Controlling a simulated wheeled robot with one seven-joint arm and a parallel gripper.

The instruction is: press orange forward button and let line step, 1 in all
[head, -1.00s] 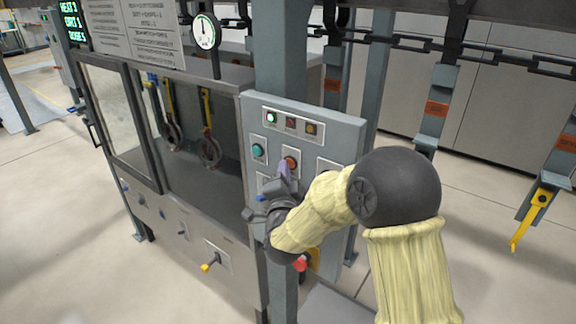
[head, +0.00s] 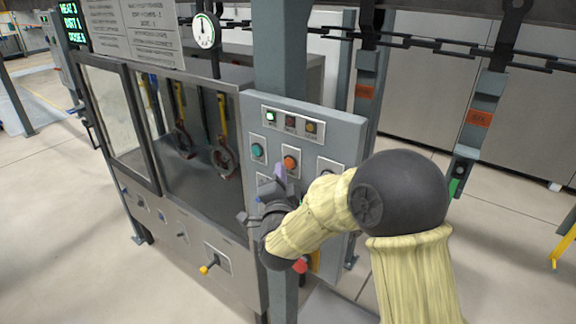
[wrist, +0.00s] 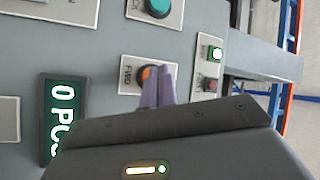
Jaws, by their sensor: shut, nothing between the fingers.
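The orange button (head: 291,162) sits on the grey control panel (head: 345,135), beside a teal button (head: 257,150). In the wrist view the orange button (wrist: 146,73) carries a plate that reads FWD. My gripper (head: 280,172) is shut and empty, its purple fingers just below and left of the button in the head view. In the wrist view the shut fingers (wrist: 158,88) cover the button's right part; I cannot tell whether they touch it. Hangers (head: 480,118) hang from the chain (head: 420,48) at the right.
A green lamp (head: 271,116) is lit on the panel. A glazed cabinet (head: 120,120) with hanging yellow-and-red tools (head: 223,155) stands at the left. A grey post (head: 282,60) rises behind the panel. A small display (wrist: 62,115) shows in the wrist view.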

